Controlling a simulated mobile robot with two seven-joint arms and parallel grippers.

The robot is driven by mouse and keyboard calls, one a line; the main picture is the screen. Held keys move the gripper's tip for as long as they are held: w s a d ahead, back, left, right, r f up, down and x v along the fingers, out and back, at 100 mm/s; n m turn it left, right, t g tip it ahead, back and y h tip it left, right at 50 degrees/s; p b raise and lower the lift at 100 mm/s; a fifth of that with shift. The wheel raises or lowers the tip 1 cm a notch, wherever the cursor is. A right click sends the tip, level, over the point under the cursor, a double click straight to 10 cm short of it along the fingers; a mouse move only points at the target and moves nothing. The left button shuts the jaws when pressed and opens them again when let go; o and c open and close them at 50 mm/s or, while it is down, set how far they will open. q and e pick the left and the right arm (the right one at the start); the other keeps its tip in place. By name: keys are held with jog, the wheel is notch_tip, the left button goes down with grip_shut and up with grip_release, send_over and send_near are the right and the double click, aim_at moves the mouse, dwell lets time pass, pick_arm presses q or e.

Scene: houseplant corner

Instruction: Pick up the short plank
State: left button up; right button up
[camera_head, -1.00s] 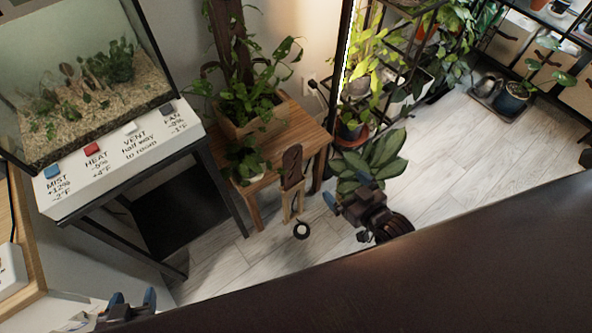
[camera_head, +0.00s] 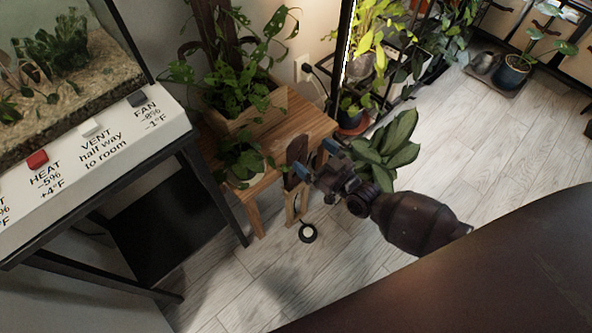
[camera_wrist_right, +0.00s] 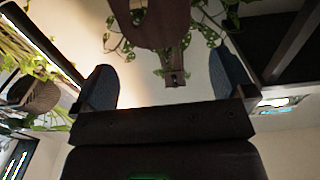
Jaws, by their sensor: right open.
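My left gripper is out of view.
A wooden table (camera_head: 308,125) holds a planter box (camera_head: 255,112) and a small potted plant (camera_head: 243,165). A broad-leaved plant (camera_head: 390,145) stands just behind my right gripper. A terrarium stand (camera_head: 90,165) is at left.

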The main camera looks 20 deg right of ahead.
aim_at(298, 142)
jog(key=shift+x, duration=0.9)
jog(key=x, duration=0.2)
jog(key=b+x, duration=0.1)
jog(key=shift+w+f, duration=0.35)
jog(key=shift+w, duration=0.1)
jog(key=shift+w+a+r+b, duration=0.15)
jog(key=shift+w+a+b, duration=0.15)
jog(key=shift+w, duration=0.25)
jog(key=shift+c, duration=0.3)
jog(key=c, duration=1)
jog(key=shift+c, duration=0.2)
